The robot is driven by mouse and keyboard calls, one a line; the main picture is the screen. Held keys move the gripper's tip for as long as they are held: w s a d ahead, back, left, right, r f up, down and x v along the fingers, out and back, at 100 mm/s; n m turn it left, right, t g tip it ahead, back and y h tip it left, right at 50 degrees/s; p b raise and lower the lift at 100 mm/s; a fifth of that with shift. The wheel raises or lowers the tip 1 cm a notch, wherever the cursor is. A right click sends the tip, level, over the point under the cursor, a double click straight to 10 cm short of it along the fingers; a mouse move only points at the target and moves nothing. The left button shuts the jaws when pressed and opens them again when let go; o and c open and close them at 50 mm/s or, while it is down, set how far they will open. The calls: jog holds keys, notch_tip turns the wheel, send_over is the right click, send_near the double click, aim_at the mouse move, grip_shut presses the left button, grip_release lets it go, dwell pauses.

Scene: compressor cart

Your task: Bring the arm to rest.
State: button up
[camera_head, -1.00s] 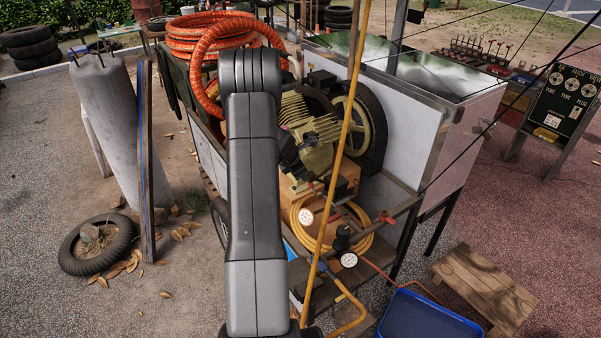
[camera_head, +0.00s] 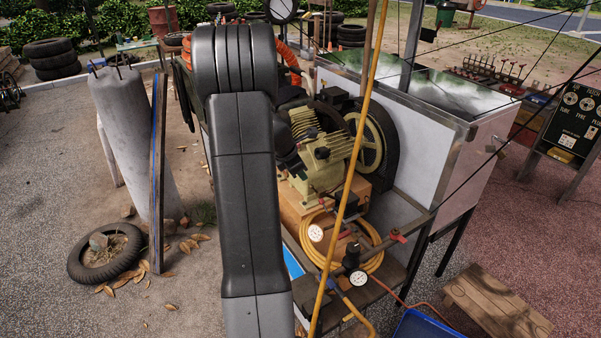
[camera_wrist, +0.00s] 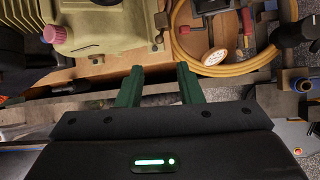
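My gripper (camera_wrist: 159,74) shows in the wrist view as two green fingers standing apart, with nothing between them. In the head view my grey arm rises through the middle of the picture, and the gripper itself is hidden. The compressor (camera_head: 329,154) is cream and black with a large wheel, on the cart right of my arm. In the wrist view its cream body (camera_wrist: 107,28) with a pink cap lies beyond the fingers at upper left. The coiled yellow hose (camera_head: 376,235) and a white dial gauge (camera_head: 315,233) are on the cart; the gauge also shows in the wrist view (camera_wrist: 215,57).
A yellow upright pole (camera_head: 344,190) and thin dark lines cross in front of the cart. The orange hose (camera_head: 291,60) is mostly behind my arm. A blue tray (camera_head: 424,326) and wooden stool (camera_head: 497,303) stand front right. A tyre (camera_head: 77,262) and grey cylinder (camera_head: 132,145) are left.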

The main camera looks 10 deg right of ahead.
aim_at(311, 186)
jog(key=x, duration=1.4)
jog(key=shift+p, duration=0.3)
jog(key=shift+r, duration=0.1)
